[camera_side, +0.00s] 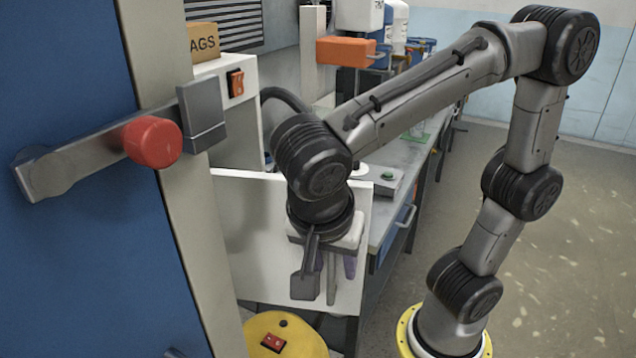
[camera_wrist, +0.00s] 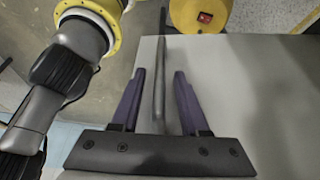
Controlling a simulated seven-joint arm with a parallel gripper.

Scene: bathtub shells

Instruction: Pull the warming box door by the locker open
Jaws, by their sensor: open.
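The warming box door looks to be the flat white panel (camera_side: 255,230) at mid-left in the side view; in the wrist view its pale face (camera_wrist: 260,75) fills the right. How far it stands open I cannot tell. A thin grey bar handle (camera_wrist: 160,50) runs along the panel near its edge. My gripper (camera_wrist: 160,76) is open, with one purple finger on each side of the bar and gaps showing on both sides. In the side view my gripper (camera_side: 337,272) points down in front of the panel, and its fingers are partly hidden.
The blue locker (camera_side: 80,240) with a red-knobbed lever (camera_side: 152,141) stands close at left. A white housing with an orange switch (camera_side: 236,83) is behind it. A yellow round-topped thing with a red button (camera_side: 272,342) stands below. A bench (camera_side: 410,155) runs behind; floor at right is clear.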

